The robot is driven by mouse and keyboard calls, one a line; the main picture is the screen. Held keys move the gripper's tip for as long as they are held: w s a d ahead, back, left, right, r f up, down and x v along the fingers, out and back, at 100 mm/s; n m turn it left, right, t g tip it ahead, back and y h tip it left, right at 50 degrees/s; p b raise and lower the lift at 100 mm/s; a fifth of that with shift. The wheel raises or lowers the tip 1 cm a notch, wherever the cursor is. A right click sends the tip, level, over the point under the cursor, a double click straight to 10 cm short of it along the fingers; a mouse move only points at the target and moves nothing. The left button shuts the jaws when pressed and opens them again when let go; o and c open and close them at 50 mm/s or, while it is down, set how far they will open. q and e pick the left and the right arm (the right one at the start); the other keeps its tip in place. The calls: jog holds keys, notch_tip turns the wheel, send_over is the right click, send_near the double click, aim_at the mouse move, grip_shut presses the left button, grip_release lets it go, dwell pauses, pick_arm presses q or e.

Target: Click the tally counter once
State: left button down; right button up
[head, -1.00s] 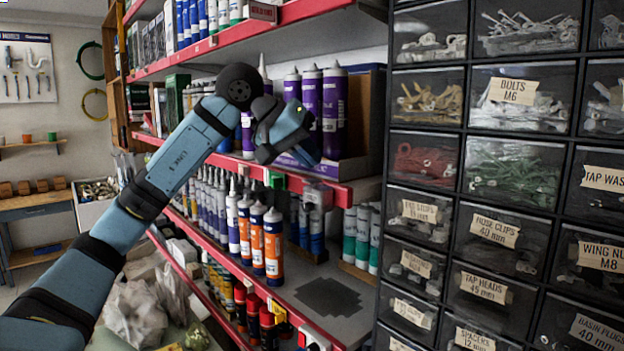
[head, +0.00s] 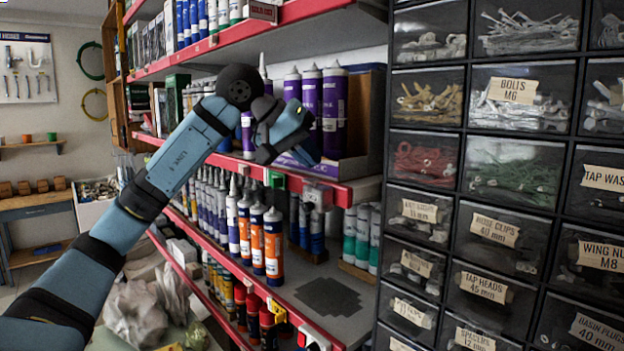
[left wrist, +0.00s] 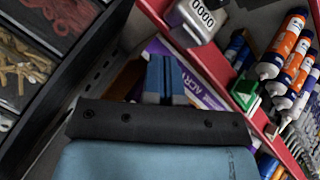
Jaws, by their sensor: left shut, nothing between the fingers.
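The tally counter (head: 318,194) is a small pale grey box on the red front edge of the middle shelf. In the left wrist view the counter (left wrist: 196,20) shows at the top, with a white display reading 0000; its upper part is cut off by the frame. My left gripper (head: 304,157) is shut and empty, just above the counter in the head view and apart from it. In the left wrist view the shut fingers of the left gripper (left wrist: 164,78) point toward the shelf, left of and below the counter. My right gripper is not in view.
Purple cartridges (head: 333,110) stand in an open box behind my left gripper. A green clip-like item (head: 275,179) sits on the same shelf edge, left of the counter. Orange and white tubes (head: 273,245) stand on the shelf below. A black drawer cabinet (head: 455,195) rises close on the right.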

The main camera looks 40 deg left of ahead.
aim_at(309, 179)
pick_arm(q)
jog(key=shift+f, duration=0.4)
jog(key=shift+f+b, duration=0.5)
jog(key=shift+b, duration=0.1)
dwell(0.4)
jog(key=shift+r, duration=0.1)
jog(key=shift+r+p, duration=0.9)
notch_tip(309, 179, up, 6)
jog(key=p, duration=0.5)
jog(key=shift+p, duration=0.3)
dwell(0.4)
